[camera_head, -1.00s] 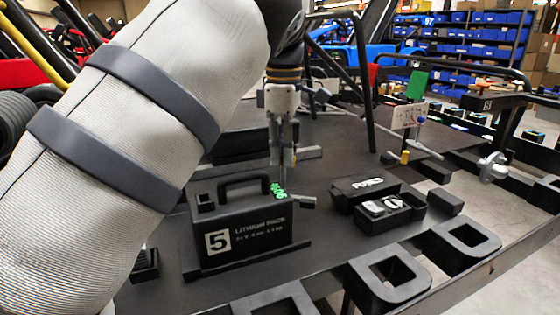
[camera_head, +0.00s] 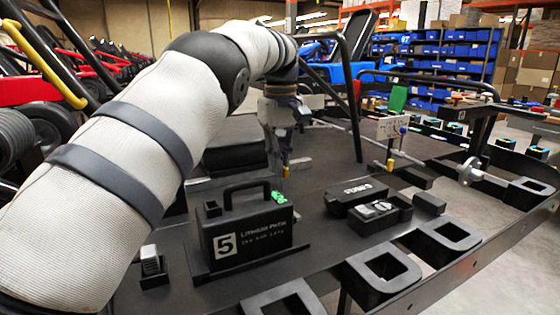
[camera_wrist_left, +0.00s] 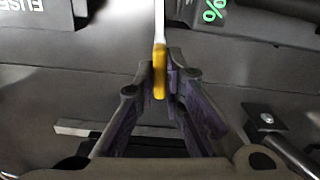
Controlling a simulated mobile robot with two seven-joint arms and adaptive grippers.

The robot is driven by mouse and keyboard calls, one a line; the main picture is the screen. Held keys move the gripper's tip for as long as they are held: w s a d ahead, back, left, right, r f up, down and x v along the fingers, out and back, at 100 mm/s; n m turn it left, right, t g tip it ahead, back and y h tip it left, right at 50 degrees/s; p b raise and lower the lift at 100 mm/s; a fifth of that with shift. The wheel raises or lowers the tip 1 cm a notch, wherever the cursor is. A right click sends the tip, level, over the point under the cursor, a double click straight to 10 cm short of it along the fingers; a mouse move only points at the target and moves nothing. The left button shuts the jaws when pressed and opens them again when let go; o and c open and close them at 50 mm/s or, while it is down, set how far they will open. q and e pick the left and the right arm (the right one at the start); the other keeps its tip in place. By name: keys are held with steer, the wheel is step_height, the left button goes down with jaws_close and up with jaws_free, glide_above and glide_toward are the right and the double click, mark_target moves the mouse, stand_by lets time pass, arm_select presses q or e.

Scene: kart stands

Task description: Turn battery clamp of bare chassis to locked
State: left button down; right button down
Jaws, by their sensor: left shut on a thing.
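The black lithium battery pack (camera_head: 262,240), marked 5, sits upright on the flat chassis floor (camera_head: 330,262). It has a carrying handle and green lit digits on top. In the left wrist view, the battery clamp shows as a pale thin lever (camera_wrist_left: 159,18) with a yellow grip (camera_wrist_left: 160,72). My left gripper (camera_head: 285,170) points down just behind the battery's right end. Its fingertips (camera_wrist_left: 160,80) are shut on the yellow grip. The lever's pivot is out of the wrist view, and the battery hides part of the clamp in the head view. My right gripper is not in view.
A black fuse box (camera_head: 368,205) with its lid tipped back stands right of the battery. A small black block (camera_head: 429,203) is beside it. A small panel with a yellow-tipped lever (camera_head: 390,165) stands farther back. Frame tubes rise behind my gripper.

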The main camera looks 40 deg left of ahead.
arm_select(q)
steer(key=shift+m, duration=0.5)
stand_by(0.3)
steer(key=c, duration=1.7)
jaws_free()
